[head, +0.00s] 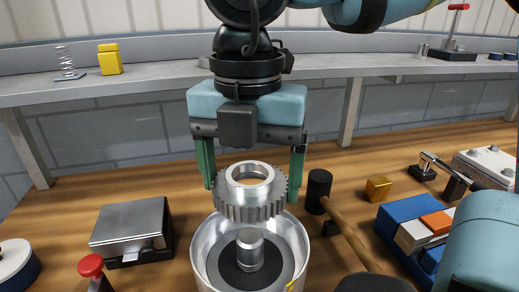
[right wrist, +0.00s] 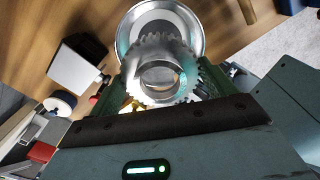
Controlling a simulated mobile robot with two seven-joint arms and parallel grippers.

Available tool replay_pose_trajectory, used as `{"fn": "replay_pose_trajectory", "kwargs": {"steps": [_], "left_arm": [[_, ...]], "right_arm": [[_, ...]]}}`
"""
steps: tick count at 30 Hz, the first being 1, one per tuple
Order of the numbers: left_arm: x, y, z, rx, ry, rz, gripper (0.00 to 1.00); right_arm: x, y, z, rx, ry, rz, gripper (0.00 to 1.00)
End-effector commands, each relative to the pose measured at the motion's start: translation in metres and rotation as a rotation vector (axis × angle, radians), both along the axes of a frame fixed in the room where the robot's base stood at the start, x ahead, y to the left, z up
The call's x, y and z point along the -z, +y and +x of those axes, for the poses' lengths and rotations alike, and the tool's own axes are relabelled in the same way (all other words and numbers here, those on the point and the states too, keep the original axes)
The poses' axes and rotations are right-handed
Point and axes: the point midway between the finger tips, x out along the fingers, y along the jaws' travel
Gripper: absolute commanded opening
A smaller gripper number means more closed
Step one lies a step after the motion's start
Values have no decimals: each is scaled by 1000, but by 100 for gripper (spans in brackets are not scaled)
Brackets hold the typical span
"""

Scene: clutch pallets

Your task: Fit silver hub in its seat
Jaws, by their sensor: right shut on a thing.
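The silver hub (head: 232,203) is a toothed ring with a raised collar and an open bore. My right gripper (head: 250,178) is shut on it, with a green finger at each side. The hub is held roughly level above a round silver housing (head: 203,244), covering its far rim in the head view. Inside the housing are a dark disc and a short silver post (head: 250,254), which shows just in front of the hub. In the right wrist view the hub (right wrist: 135,72) is between the fingers, overlapping the housing (right wrist: 125,32). My left gripper is out of view.
A black-headed mallet (head: 319,187) lies close right of the housing. A grey metal box (head: 130,222) and a red knob (head: 91,265) are at left. A brass cube (head: 378,188) and a blue tray (head: 392,243) are at right. A grey shelf (head: 150,80) runs behind.

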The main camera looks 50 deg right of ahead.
Motion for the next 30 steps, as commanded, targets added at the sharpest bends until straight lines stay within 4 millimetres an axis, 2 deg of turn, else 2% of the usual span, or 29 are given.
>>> {"fn": "replay_pose_trajectory", "kwargs": {"steps": [14, 30], "left_arm": [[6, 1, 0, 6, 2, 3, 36], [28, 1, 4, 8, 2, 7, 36]], "right_arm": [[9, 4, 0, -23, -4, 3, 40], [50, 4, 0, -22, -4, 3, 40]]}}
